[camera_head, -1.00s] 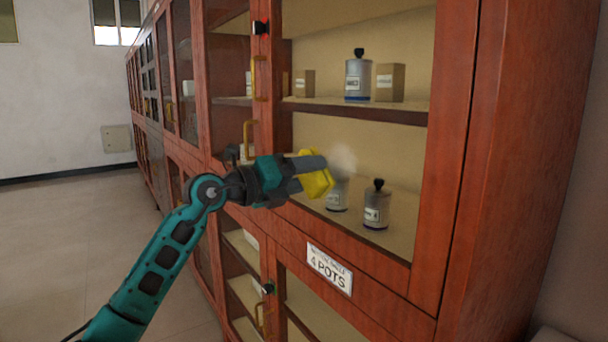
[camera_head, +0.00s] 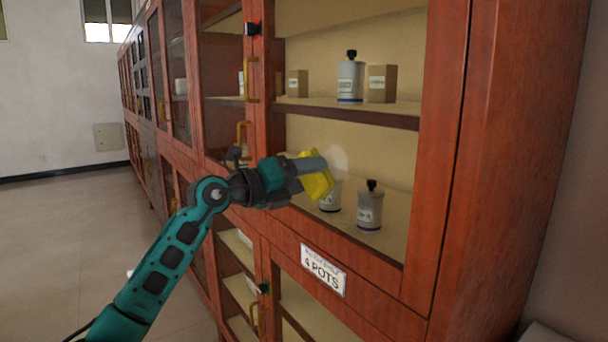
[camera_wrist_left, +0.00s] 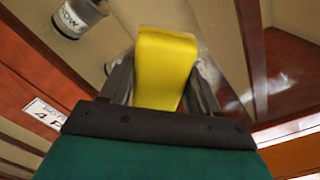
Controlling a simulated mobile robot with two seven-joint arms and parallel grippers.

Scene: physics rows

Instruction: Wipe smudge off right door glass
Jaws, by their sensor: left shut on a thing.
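My left gripper (camera_head: 308,177) is shut on a yellow sponge (camera_head: 319,185), held at the right door glass (camera_head: 370,150) of the upper cabinet. The sponge also shows between the fingers in the left wrist view (camera_wrist_left: 165,70). A pale whitish smudge (camera_head: 336,158) shows on the glass just above and right of the sponge, partly hidden by the gripper. I cannot tell whether the sponge touches the glass. My right gripper is not in view.
Yellow handles (camera_head: 251,80) stick out at left. The floor at left is clear.

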